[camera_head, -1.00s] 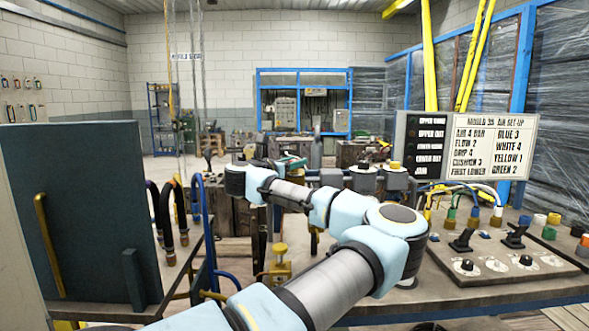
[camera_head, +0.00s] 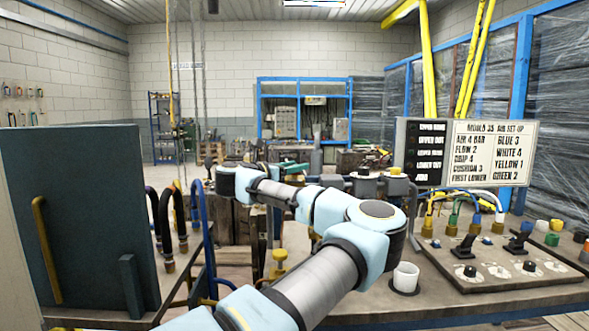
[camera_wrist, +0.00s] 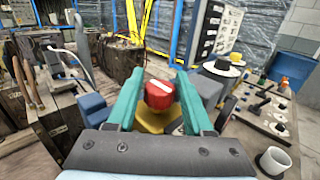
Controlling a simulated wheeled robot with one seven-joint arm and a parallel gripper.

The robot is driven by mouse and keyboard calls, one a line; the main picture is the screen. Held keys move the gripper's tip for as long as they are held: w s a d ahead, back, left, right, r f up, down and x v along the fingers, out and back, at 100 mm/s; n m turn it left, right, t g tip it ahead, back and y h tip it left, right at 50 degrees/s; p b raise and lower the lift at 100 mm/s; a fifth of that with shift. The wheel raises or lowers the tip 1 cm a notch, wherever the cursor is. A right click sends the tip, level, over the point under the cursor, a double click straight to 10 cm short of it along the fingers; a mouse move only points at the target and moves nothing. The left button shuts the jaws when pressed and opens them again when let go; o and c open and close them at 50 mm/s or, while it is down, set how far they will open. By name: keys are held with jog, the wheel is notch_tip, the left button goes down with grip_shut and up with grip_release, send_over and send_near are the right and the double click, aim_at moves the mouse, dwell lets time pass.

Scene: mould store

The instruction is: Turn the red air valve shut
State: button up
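The red air valve (camera_wrist: 160,96) is a round red knob with a white bar on top, seen in the wrist view. The bar slants slightly down to the right. A yellow part (camera_wrist: 150,121) shows below it. My gripper (camera_wrist: 160,76) has two teal fingers, one on each side of the knob, with small gaps visible. It looks open around the knob; contact cannot be made out. In the head view my gripper (camera_head: 291,168) is small and reaches away beyond my arm. The red knob cannot be made out there.
A control panel (camera_head: 505,272) with levers and dials is at right, below a set-up sign (camera_head: 490,150). A white cup (camera_head: 404,278) stands left of it. A dark cabinet (camera_head: 75,220) and hoses (camera_head: 165,225) are at left. Grey fittings (camera_head: 363,184) stand near the gripper.

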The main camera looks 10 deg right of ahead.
jog(key=shift+o, duration=1.4)
jog(key=shift+f, duration=0.1)
jog(key=b+v, duration=0.6)
jog(key=v, duration=0.4)
jog(key=shift+s+a, duration=0.2)
jog(key=shift+a, duration=0.2)
